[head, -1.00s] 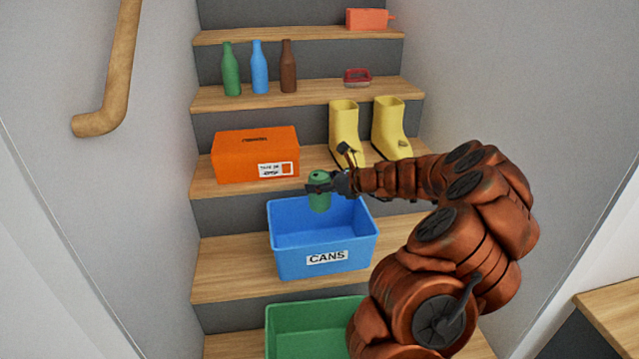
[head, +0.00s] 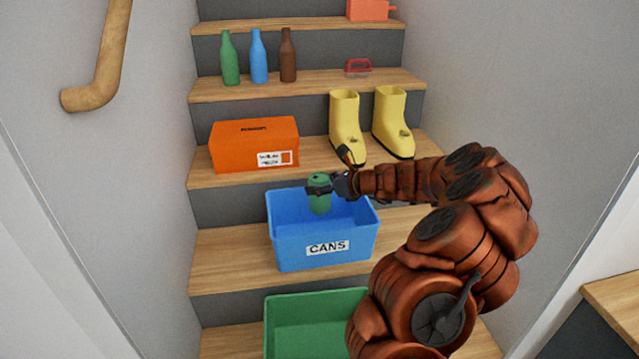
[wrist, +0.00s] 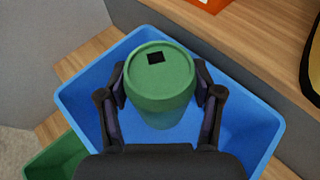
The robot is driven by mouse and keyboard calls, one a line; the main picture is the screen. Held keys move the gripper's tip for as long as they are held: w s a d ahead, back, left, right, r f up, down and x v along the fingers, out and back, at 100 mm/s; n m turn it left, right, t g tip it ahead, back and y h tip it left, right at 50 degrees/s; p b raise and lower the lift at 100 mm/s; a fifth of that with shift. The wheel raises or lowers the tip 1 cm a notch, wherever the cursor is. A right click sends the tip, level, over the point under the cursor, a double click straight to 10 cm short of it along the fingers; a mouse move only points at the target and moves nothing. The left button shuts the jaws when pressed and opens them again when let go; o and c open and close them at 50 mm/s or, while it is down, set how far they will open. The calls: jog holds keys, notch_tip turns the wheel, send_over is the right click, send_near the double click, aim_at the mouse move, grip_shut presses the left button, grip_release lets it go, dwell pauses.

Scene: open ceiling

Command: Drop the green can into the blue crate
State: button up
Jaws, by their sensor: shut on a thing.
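The green can (head: 319,201) is upright between the fingers of my gripper (head: 320,188), which is shut on it. The blue crate (head: 323,250), labelled CANS, stands on a stair tread below. In the head view the can's lower part shows against the crate's inside. In the wrist view the can (wrist: 159,85) is held between both fingers of the gripper (wrist: 162,88), over the opening of the blue crate (wrist: 262,122). The gap between the can and the crate floor is hard to judge.
A green crate (head: 278,330) stands on the step below. An orange box (head: 240,155) and yellow boots (head: 344,125) (head: 390,120) stand on the step above. Bottles (head: 259,60) and a small red item (head: 358,67) are higher up. Walls and a handrail (head: 105,60) bound the stairs.

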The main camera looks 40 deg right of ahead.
jog(key=o, duration=0.8)
jog(key=shift+o, duration=0.2)
jog(key=v, duration=1.2)
jog(key=shift+w+r, duration=0.1)
